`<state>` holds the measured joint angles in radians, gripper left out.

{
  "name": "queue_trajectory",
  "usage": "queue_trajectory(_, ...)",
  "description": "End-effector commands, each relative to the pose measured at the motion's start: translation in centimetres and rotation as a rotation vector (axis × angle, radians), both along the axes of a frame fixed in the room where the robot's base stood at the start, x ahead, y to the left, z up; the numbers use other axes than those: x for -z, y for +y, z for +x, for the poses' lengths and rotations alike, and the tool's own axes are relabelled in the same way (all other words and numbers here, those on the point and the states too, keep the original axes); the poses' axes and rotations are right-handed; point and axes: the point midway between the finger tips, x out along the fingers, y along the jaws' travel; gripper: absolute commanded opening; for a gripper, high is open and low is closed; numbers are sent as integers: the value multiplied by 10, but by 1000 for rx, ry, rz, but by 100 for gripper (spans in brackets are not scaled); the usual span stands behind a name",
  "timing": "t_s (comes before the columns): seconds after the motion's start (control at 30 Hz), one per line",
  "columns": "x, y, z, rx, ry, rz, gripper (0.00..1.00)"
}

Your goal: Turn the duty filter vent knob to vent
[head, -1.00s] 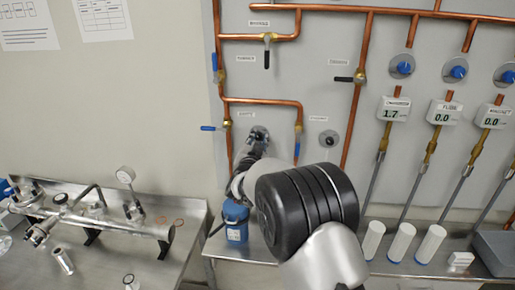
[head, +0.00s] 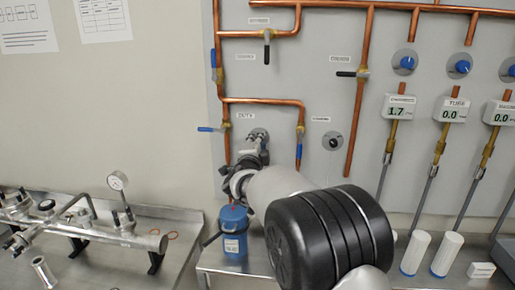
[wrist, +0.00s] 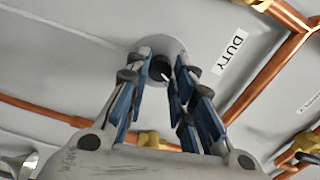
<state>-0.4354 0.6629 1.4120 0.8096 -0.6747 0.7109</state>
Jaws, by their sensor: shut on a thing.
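The duty filter vent knob is a small dark round knob on a pale disc on the grey wall panel, beside the DUTY label (wrist: 230,52). In the wrist view the knob (wrist: 160,68) sits between the blue-padded fingers of my gripper (wrist: 158,72), which is shut on it. A small light mark shows on the knob, but its setting cannot be read. In the head view my gripper (head: 255,146) is at the panel below the DUTY label, and it hides most of the knob and part of its disc (head: 260,133).
A similar knob (head: 331,141) is on the panel to the right. Copper pipes (head: 262,101) with lever valves surround the duty knob. A blue container (head: 234,232) stands below my gripper. A steel bench (head: 100,262) with a metal pipe assembly is at the left.

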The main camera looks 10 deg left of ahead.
Motion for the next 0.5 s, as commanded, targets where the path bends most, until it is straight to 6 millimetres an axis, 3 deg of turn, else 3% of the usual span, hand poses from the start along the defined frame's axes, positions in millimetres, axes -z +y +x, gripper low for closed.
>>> queue_trajectory(0.5, 0, 0, 0, 1, -11, 329, 0)
